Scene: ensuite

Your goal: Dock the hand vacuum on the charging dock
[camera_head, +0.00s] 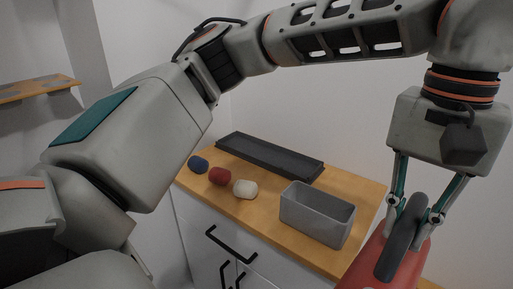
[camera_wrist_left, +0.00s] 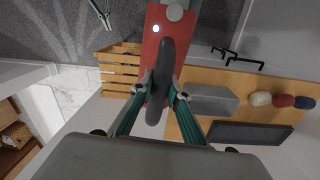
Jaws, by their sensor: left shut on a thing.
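My left gripper (camera_head: 412,210) is shut on the dark grey handle of the red hand vacuum (camera_head: 384,262), at the right of the head view. It holds the vacuum in front of the counter's right end; the lower part is cut off by the frame. In the left wrist view, the gripper (camera_wrist_left: 161,95) grips the dark handle, and the red body of the vacuum (camera_wrist_left: 153,28) extends beyond it. I cannot make out the charging dock in either view. A thin green finger, apparently of my right gripper (camera_wrist_left: 101,14), shows at the wrist view's upper left; its opening is unclear.
A wood-topped white counter (camera_head: 262,212) carries a grey open bin (camera_head: 316,217), a long dark tray (camera_head: 268,157), and blue (camera_head: 198,164), red (camera_head: 220,176) and cream (camera_head: 245,188) rounded items. A slatted wooden piece (camera_wrist_left: 118,68) stands beside the vacuum in the wrist view.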

